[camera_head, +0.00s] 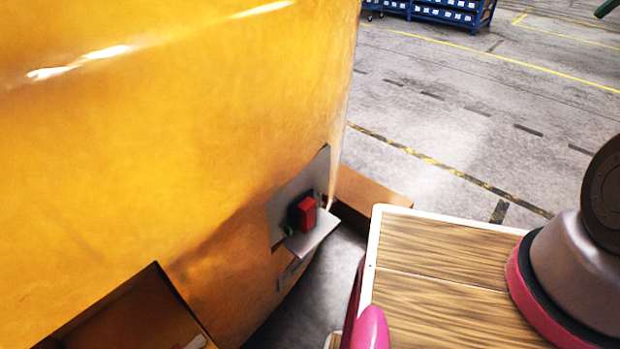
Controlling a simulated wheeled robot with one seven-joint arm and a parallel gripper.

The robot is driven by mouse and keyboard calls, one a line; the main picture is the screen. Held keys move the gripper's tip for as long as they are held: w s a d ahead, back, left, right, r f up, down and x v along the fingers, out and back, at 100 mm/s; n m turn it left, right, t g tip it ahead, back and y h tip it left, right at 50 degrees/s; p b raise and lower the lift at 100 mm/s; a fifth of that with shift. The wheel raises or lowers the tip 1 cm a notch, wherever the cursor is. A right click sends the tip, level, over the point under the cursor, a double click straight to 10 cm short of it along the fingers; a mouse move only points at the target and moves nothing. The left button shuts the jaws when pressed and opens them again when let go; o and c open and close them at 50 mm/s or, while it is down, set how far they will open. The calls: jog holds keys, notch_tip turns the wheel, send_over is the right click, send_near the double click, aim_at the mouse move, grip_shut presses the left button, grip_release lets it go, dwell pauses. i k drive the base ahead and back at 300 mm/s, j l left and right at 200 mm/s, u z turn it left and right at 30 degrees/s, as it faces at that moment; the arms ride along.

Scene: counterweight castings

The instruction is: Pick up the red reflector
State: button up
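The red reflector (306,214) is a small red block. It sits at a grey metal bracket (314,236) on the lower right side of a large yellow casting (170,130). A small green bit shows just left of the reflector. No gripper fingers can be made out in this view, so whether my gripper is open or shut does not show. Part of my arm is at the right edge, well apart from the reflector.
A wood-grain top with a white rim (374,240) lies right of the bracket. A pink rounded part (370,328) is at the bottom. A brown box (372,194) sits behind the bracket. Blue shelving (447,14) stands far back. The grey floor (470,120) between is open.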

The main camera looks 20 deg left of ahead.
aim_at(302, 212)
jog(key=u, duration=1.15)
